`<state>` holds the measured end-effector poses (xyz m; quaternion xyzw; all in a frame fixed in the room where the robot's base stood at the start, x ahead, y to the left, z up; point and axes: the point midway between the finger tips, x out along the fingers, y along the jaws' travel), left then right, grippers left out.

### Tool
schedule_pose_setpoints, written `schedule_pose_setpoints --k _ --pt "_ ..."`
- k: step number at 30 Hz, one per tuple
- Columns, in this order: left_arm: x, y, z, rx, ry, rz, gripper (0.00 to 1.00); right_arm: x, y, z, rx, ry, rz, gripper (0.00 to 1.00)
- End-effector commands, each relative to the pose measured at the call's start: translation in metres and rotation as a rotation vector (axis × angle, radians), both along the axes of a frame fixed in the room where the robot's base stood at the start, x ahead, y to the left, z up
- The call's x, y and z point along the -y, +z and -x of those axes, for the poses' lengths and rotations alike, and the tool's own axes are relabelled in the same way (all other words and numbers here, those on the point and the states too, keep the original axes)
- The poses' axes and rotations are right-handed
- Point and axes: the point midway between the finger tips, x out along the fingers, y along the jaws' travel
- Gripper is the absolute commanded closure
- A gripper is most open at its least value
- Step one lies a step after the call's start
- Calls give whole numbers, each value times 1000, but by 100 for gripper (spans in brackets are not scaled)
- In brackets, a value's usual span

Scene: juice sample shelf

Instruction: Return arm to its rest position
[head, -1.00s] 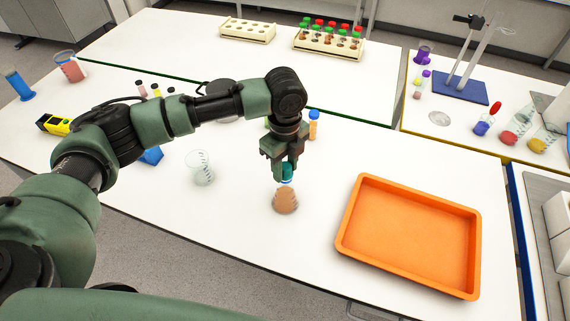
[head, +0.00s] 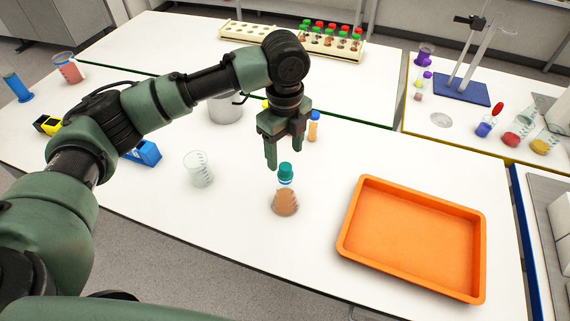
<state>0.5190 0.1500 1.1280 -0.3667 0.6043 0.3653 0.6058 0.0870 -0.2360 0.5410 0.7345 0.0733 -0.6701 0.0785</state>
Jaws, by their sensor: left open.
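My left gripper (head: 284,160) hangs pointing down above the white table (head: 240,225), with its fingers apart and nothing between them. Just below it a flask (head: 285,203) of orange-brown liquid with a teal cap stands upright on the table. The fingertips are around the height of the cap; a small gap to it seems to show. My left arm reaches in from the left and bends down at the wrist. My right gripper is not in the picture.
An orange tray (head: 412,240) lies right of the flask. An empty glass beaker (head: 199,169) stands to the left. A small orange bottle (head: 314,126) is behind the gripper, and a blue block (head: 145,153) is partly behind my arm. Tube racks (head: 330,43) stand at the back.

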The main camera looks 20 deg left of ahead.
Motion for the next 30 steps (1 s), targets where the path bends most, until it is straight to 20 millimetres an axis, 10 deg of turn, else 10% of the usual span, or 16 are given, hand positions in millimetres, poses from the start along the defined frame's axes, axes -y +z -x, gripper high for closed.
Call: schedule_pose_setpoints --k 11,30 --pt "4 12 3 -1 1 5 39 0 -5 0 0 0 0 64" --pt "107 -109 109 36 628 410 39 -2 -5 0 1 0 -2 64"
